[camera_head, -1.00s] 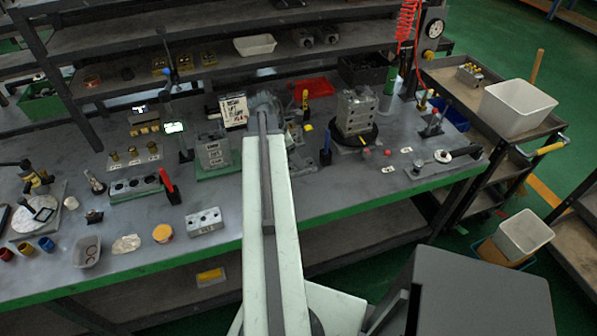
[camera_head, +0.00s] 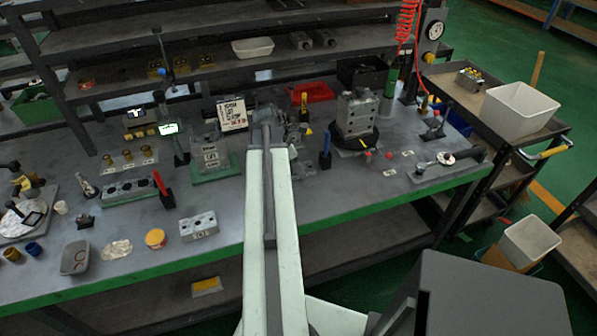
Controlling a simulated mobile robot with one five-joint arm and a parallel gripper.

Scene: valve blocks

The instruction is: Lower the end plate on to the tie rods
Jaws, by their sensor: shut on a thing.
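My arm reaches up the middle of the picture, and my gripper (camera_head: 268,118) is at its far end over the back of the bench. The gripper is shut on a grey part, taken to be the end plate; the arm hides most of it and the fingertips. A grey valve block (camera_head: 355,115) stands upright on a black round stand to the right of the gripper. Another grey block (camera_head: 211,155) stands on a green base to the left. I cannot make out the tie rods, nor whether the held part touches anything.
A blue-handled upright tool (camera_head: 325,152) and a black-and-yellow one (camera_head: 304,105) stand right of the gripper. A white sign (camera_head: 232,113) stands close on its left. A two-holed grey block (camera_head: 199,226) lies at the front.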

